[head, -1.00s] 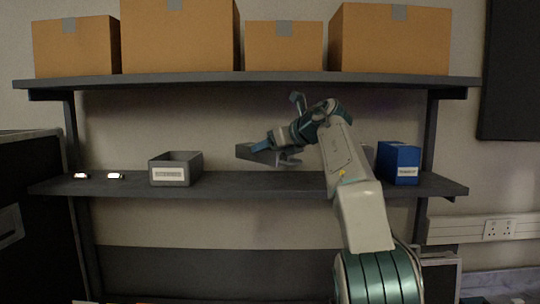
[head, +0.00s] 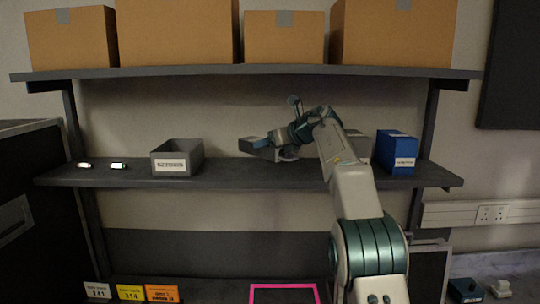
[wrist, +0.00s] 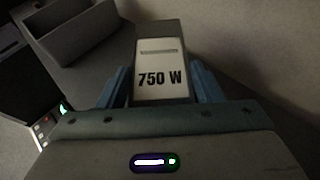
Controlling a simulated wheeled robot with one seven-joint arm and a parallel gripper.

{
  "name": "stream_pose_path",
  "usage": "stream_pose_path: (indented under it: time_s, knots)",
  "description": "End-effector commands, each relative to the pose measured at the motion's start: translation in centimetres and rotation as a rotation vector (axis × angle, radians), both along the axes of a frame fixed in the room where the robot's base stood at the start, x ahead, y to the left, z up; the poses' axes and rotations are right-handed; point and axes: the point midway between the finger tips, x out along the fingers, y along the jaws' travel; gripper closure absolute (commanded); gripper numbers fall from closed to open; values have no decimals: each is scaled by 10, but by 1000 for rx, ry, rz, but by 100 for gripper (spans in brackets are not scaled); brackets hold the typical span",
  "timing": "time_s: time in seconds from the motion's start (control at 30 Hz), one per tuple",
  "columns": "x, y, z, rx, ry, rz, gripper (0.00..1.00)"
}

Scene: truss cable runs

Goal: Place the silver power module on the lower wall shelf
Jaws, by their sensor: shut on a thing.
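The power module (head: 258,149) is a grey block; in the wrist view its pale face reads "750 W" (wrist: 161,72). My gripper (head: 268,143) is shut on it, with blue fingers on both sides in the wrist view (wrist: 160,88). The gripper holds the module over the middle of the lower wall shelf (head: 240,178), a dark grey board. Whether the module's underside touches the shelf I cannot tell.
A grey labelled bin (head: 178,158) stands left on the lower shelf, with two small lit items (head: 118,166) beside it. A blue box (head: 397,152) stands at the right. A grey thing (head: 358,146) is partly hidden behind my arm. Cardboard boxes (head: 180,35) fill the upper shelf.

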Motion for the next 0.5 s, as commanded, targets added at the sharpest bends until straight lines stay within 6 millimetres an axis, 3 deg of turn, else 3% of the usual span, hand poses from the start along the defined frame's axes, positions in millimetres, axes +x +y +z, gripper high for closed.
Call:
stream_pose_path:
  time_s: [0.17, 0.5]
  knots:
    - [-1, 0, -2, 3, -5, -1, 89]
    - [0, 0, -34, 2, -2, -1, 89]
